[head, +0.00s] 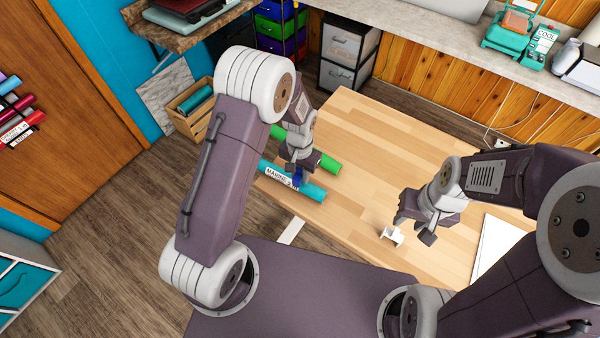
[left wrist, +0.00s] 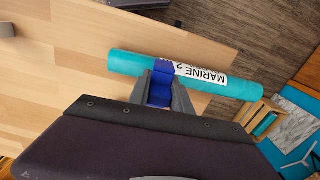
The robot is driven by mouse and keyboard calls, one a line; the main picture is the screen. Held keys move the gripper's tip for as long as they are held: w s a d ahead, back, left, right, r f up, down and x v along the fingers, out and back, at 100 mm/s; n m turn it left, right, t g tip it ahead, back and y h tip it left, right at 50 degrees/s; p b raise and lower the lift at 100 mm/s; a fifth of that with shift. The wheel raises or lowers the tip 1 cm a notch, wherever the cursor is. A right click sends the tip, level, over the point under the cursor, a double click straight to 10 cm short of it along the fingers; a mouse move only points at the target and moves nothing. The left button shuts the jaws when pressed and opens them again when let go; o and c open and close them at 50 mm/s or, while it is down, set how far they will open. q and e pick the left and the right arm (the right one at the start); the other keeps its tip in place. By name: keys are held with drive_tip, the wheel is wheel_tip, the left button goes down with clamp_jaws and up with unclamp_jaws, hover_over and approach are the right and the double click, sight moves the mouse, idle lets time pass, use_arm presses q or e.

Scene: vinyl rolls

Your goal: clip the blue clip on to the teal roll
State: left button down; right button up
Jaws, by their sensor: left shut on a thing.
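The teal roll (head: 312,191) lies on the wooden table near its left edge, with a white label reading "MARINE 2"; it also spans the left wrist view (left wrist: 128,63). My left gripper (head: 297,178) is shut on the blue clip (head: 298,175), just at the roll. In the left wrist view the blue clip (left wrist: 161,88) sits between the fingers (left wrist: 160,100), its far end overlapping the roll beside the label. I cannot tell whether it is around the roll or only against it. My right gripper (head: 414,229) is open and empty above the table.
A green roll (head: 328,164) lies just behind the teal roll. A small white piece (head: 391,235) stands near my right gripper. White sheets (head: 497,246) lie at the table's right. A wooden crate (head: 186,118) with a teal roll stands beyond the left edge. The table's middle is clear.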

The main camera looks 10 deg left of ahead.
sight(300, 169)
use_arm(q)
drive_tip(key=shift+f, duration=0.2)
idle(0.3)
drive_tip(key=shift+f+b, duration=0.7)
drive_tip(key=shift+f, duration=0.15)
drive_tip(key=c, duration=1.1)
unclamp_jaws()
drive_tip(key=shift+s, duration=0.1)
wheel_tip(300, 169, up, 7)
drive_tip(key=p, duration=0.6)
drive_tip(key=shift+r, duration=0.1)
